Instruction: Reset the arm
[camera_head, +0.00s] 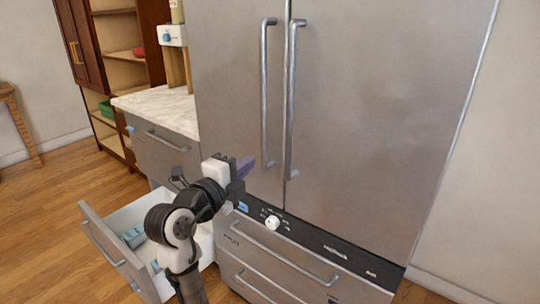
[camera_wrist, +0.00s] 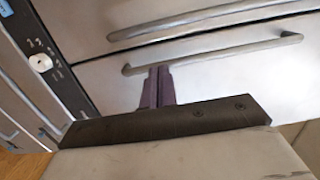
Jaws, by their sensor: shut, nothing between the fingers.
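My gripper (camera_head: 246,166) is raised in front of the steel fridge in the head view, at the lower end of the left door, to the left of the door handles. In the wrist view my gripper's two purple-grey fingers (camera_wrist: 157,88) are together with nothing between them. My arm rises from the bottom of the head view and bends at the elbow. The fridge's two long handles also show in the wrist view, beyond the fingertips; whether a fingertip touches one is not clear.
An open drawer (camera_head: 105,243) with blue-grey items inside is left of my arm. A marble counter (camera_head: 160,106) stands behind it. The fridge (camera_head: 380,110) has a control strip with a white knob (camera_head: 272,222) and lower drawers. Wooden floor is free at left.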

